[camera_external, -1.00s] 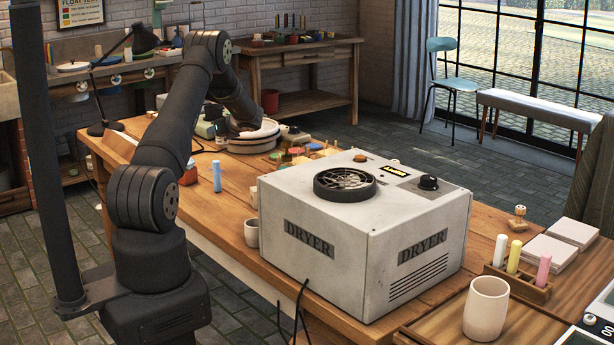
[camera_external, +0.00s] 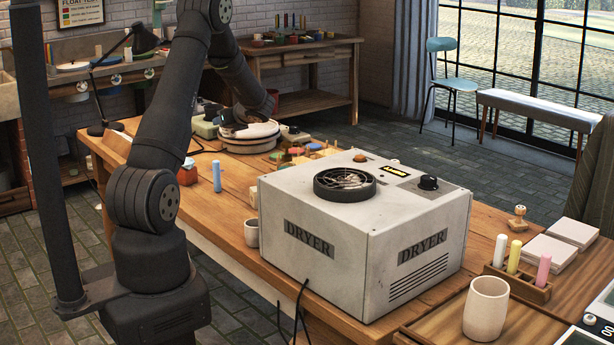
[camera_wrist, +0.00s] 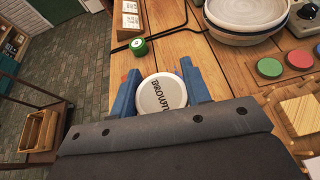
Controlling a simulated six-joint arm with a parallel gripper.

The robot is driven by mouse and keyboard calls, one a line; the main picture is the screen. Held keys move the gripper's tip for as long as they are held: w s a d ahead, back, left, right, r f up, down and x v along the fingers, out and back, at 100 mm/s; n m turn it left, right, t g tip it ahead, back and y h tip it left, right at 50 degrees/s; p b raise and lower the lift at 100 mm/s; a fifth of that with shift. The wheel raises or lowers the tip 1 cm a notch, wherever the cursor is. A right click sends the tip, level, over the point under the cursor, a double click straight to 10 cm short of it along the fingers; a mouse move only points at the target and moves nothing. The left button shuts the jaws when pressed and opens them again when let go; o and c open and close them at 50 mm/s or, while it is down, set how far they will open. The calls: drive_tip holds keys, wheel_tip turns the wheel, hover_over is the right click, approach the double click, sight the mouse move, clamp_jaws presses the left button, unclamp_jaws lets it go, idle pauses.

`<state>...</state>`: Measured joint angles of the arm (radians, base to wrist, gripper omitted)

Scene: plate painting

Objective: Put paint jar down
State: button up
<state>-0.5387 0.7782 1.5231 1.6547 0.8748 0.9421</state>
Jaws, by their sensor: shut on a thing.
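In the wrist view a paint jar with a white lid marked BROWN (camera_wrist: 161,94) sits between the two blue fingers of my gripper (camera_wrist: 160,88). My gripper is shut on it. The jar's body is hidden below its lid, so I cannot tell whether its base touches the wooden table (camera_wrist: 100,100). In the external view my arm reaches over the far part of the table, and the gripper and jar are not clearly visible there.
A small green-topped jar (camera_wrist: 139,45) is just beyond the held jar. Red and green paint pucks (camera_wrist: 269,67) lie to the right. The white dryer (camera_external: 330,250) fills the table's near middle.

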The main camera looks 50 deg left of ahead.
drive_tip(key=s+d+m+t, duration=0.1)
drive_tip(key=s+d, duration=1)
drive_tip(key=d, duration=0.1)
drive_tip(key=shift+s+d+f, duration=0.1)
drive_tip(key=shift+f, duration=2.55)
drive_tip(key=shift+s+d+f, duration=0.1)
drive_tip(key=shift+s+f, duration=0.05)
drive_tip(key=shift+f, duration=2.5)
drive_tip(key=shift+s+d+f, duration=0.1)
drive_tip(key=shift+f, duration=2.55)
drive_tip(key=shift+f, duration=0.15)
drive_tip(key=o, duration=1)
